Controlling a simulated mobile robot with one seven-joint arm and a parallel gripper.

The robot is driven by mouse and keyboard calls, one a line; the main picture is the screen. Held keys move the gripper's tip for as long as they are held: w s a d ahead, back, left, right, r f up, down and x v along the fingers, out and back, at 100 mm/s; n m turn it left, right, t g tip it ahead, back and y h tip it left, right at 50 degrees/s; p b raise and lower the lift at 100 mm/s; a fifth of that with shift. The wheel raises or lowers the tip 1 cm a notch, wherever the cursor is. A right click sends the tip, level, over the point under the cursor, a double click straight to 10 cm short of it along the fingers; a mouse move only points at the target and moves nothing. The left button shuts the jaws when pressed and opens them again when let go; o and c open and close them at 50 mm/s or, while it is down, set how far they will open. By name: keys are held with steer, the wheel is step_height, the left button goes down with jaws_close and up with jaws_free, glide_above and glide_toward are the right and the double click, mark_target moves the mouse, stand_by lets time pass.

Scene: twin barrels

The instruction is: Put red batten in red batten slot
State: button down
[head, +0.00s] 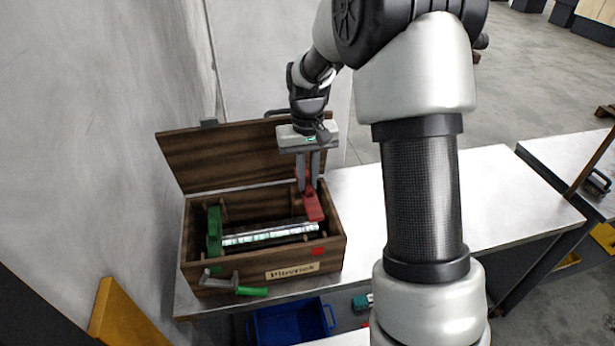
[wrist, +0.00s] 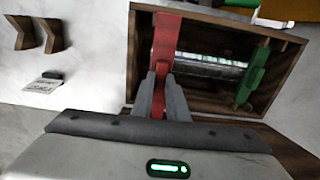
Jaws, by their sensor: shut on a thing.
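The red batten (head: 313,205) stands at the right end inside the open wooden box (head: 217,282). My gripper (head: 308,184) comes down from above and is shut on the batten's upper part; the wrist view shows the fingers on either side of the red batten (wrist: 164,45). A green batten (head: 214,230) stands at the box's left end. A shiny cylinder (head: 268,236) lies between the two battens. A red mark (head: 318,251) is on the box's front wall at the right. I cannot tell whether the red batten is fully seated; its lower end is hidden.
The box's lid (head: 230,155) stands open at the back, near my gripper. A green-handled crank (head: 250,291) sticks out at the front left. A blue bin (head: 290,324) is below the table edge.

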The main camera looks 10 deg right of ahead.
mark_target(307, 193)
steer(key=shift+f+b, duration=1.65)
steer(key=shift+f, duration=0.95)
steer(key=shift+f+b, duration=1.6)
steer(key=shift+f, duration=0.85)
steer(key=c, duration=1.7)
jaws_free()
steer(key=shift+o, duration=0.2)
step_height(307, 193, up, 17)
steer(key=shift+r, duration=0.2)
